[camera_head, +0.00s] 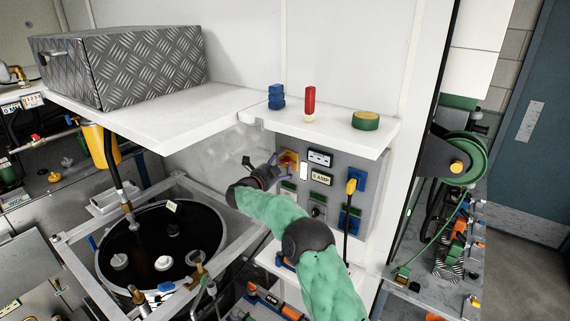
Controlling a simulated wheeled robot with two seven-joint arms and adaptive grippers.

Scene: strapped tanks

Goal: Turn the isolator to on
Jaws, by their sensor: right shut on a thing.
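The isolator (289,157) is a red and yellow rotary switch at the upper left of the grey control panel (372,172) on the white wall. My right arm, in a green sleeve, reaches up from the bottom of the view. My right gripper (272,168) is at the panel's left edge, with its fingers at the isolator. It is shut on the isolator's handle, which the fingers largely hide. I cannot tell which position the handle points to. My left gripper is not in view.
A white shelf (343,137) just above the panel carries a blue part, a red bottle and a green-and-brass disc. A black round tank (140,250) in a metal frame stands below left. A black cable with a yellow plug (351,187) hangs from the panel's right side.

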